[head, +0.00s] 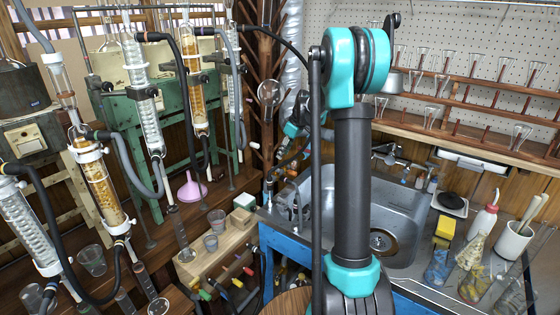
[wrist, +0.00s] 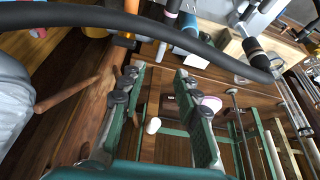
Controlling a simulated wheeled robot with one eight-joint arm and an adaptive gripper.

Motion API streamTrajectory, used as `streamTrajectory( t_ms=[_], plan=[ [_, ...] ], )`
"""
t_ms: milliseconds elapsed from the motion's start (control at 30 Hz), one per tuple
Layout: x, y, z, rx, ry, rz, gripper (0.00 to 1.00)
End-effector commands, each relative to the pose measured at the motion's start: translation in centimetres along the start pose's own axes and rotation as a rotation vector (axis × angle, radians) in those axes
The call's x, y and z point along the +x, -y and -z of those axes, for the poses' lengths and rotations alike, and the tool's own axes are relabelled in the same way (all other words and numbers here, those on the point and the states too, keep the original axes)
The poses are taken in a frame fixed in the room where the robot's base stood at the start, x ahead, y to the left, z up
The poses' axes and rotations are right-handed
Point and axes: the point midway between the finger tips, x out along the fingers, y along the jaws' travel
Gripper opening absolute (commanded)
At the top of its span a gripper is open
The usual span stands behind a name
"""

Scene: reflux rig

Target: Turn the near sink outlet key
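The metal sink (head: 345,205) is set in a blue-framed bench right of centre in the head view. My upright arm hides part of it. A small grey tap fitting (head: 296,203) stands at the sink's left edge, and another tap (head: 388,154) is at the back. The pictures are too small to tell which part is the near outlet key or how it is turned. My gripper (wrist: 163,82) is open in the wrist view, its two green-padded fingers apart with nothing held. In the head view my wrist is left of my upright arm, above the sink's left rear side.
A dark hose (wrist: 205,45) crosses the wrist view in front of the fingertips. A pink funnel (head: 191,188) and glass condensers (head: 142,95) stand at left. Bottles, a brush pot (head: 513,240) and flasks crowd the right bench. The sink basin looks clear.

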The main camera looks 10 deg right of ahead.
Motion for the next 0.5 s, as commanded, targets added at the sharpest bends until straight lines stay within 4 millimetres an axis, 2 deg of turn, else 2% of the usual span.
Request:
streamTrajectory(
  t_ms=[33, 200, 500],
  plan=[
    [-0.9, 0.0, 0.0, 0.001, 0.0, 0.0, 0.32],
    [-2.6, 0.0, 0.0, 0.001, 0.0, 0.0, 0.32],
    [-3.1, 0.0, 0.0, 0.0, 0.0, 0.0, 0.32]
  ],
)
